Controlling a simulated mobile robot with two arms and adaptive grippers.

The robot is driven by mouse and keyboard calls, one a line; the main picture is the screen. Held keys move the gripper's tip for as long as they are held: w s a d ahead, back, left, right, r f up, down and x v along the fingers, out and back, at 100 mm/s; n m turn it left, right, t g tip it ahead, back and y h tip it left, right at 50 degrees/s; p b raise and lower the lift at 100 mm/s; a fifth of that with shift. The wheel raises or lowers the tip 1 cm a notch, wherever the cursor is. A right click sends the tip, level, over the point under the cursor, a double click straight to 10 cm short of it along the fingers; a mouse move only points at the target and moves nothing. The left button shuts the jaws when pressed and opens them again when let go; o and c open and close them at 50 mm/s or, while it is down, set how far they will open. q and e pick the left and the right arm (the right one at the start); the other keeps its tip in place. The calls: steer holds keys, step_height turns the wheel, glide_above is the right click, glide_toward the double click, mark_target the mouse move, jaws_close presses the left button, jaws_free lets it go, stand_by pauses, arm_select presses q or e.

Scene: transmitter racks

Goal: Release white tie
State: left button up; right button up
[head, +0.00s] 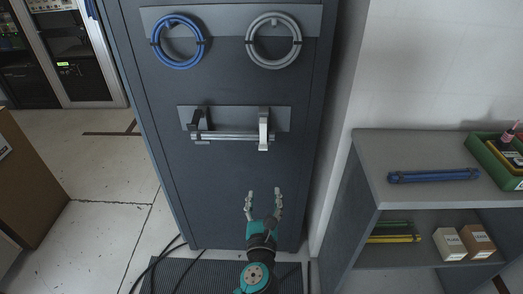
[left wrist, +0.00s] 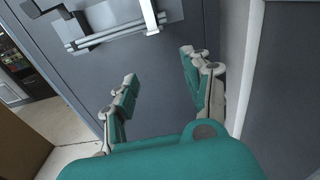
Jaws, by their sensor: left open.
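The white tie (head: 263,128) hangs at the right end of a grey holder plate on the dark cabinet front, around or against a silver bar (head: 230,135); I cannot tell whether it is fastened. It also shows at the top of the left wrist view (left wrist: 149,14). A black tie (head: 196,122) is at the left end of the same plate. My left gripper (head: 263,192) is open and empty, below the white tie and apart from it, fingers pointing up toward it. Both fingers also show in the left wrist view (left wrist: 160,66). My right gripper is not in view.
A blue cable coil (head: 178,63) and a grey one (head: 294,58) hang above on the cabinet (head: 220,190). A shelf unit (head: 400,150) on the right holds a blue bundle (head: 432,176), a green bin (head: 490,155) and small boxes. Dark cables lie on the floor at lower left.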

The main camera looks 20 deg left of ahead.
arm_select(q)
steer(key=r, duration=0.1)
glide_toward(263, 137)
steer(key=w+a+f, duration=0.2)
steer(key=w+f, duration=0.2)
steer(key=w, duration=0.3)
steer(key=shift+w+r, duration=0.1)
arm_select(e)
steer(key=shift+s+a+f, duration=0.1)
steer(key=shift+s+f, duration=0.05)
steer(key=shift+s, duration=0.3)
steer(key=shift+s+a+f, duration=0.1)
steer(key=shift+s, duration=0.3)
arm_select(q)
jaws_close()
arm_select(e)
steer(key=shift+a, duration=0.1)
